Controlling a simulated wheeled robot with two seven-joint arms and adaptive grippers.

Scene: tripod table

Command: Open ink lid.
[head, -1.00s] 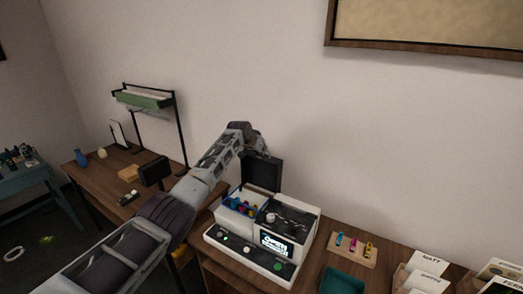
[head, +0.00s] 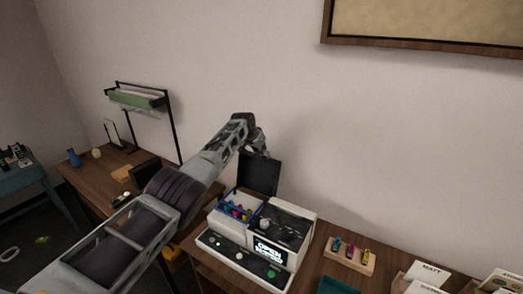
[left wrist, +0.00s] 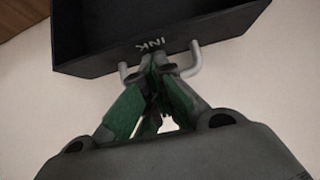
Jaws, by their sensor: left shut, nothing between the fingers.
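The dark ink lid (head: 259,174) stands raised, roughly upright, at the back of the white printer (head: 222,246). Colored cartridges (head: 237,210) show in the open bay in front of it. In the left wrist view the lid (left wrist: 100,35) fills the top, with the word INK upside down near its edge and a light grey handle (left wrist: 193,62) there. My left gripper (left wrist: 161,63) is shut with nothing held, its fingertips beside the INK lettering, between the handle's two visible ends. In the head view my left gripper (head: 257,149) is at the lid's top edge. My right gripper is not in view.
A wooden holder (head: 338,257) with colored cartridges lies right of the printer, near a teal tray (head: 338,286) and white cards (head: 428,273). A rack with a green roll (head: 137,97) stands on the desk at left. The wall is close behind the lid.

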